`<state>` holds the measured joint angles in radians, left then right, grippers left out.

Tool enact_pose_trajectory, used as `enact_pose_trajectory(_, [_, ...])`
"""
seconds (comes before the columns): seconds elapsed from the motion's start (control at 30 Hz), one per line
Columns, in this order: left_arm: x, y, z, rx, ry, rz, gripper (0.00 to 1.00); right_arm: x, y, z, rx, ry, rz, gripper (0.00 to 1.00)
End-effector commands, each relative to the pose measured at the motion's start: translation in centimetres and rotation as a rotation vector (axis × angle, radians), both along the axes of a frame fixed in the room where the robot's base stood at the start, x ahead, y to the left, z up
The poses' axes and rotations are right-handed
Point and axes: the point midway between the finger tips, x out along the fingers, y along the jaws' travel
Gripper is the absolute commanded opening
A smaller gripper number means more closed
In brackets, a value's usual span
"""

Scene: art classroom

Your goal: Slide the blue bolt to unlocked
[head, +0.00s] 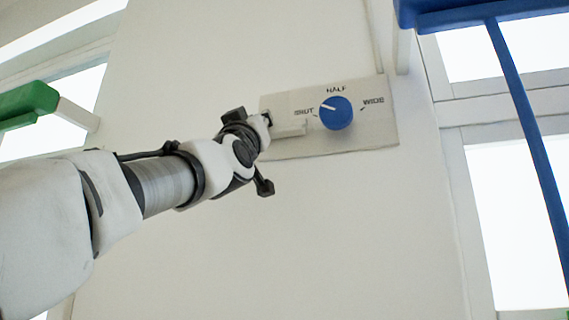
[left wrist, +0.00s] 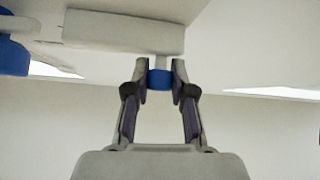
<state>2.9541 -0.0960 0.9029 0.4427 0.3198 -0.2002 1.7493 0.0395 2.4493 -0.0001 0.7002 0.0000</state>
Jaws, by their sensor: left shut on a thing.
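My left gripper (head: 266,119) is at the left end of a pale plate (head: 360,143) on the wall. In the left wrist view its two fingers (left wrist: 160,72) are shut on the blue knob of the bolt (left wrist: 159,80), which hangs from a short pale stem. My right gripper is in neither view.
A blue frame (head: 530,140) stands at the right. A green-ended bar (head: 28,105) is at the far left. The wall below the plate is clear.

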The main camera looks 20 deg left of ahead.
Motion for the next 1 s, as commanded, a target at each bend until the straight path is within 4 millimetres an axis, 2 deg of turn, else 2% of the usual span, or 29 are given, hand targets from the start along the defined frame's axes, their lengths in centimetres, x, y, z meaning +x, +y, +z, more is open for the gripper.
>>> enact_pose_trajectory(0.03, [-0.6, 0.5, -0.09, -0.005, -0.009, 0.0, 0.0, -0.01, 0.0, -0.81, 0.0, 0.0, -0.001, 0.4])
enact_pose_trajectory(0.37, [-0.77, 0.61, 0.41, -0.003, -0.006, -0.001, 0.0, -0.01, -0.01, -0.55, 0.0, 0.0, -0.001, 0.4])
enact_pose_trajectory(0.4, [-0.78, 0.62, 0.42, -0.004, -0.006, -0.001, 0.34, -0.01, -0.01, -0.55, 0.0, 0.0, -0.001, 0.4])
enact_pose_trajectory(0.43, [-0.79, 0.61, 0.42, -0.004, -0.006, -0.001, 0.44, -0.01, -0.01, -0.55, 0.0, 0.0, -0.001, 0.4])
enact_pose_trajectory(0.47, [-0.76, 0.59, 0.39, -0.003, -0.005, -0.001, 0.5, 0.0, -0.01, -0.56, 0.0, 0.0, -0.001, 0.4])
enact_pose_trajectory(1.0, [-0.44, 0.43, 0.13, -0.001, 0.002, -0.002, 0.5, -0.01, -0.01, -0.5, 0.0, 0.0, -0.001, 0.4])
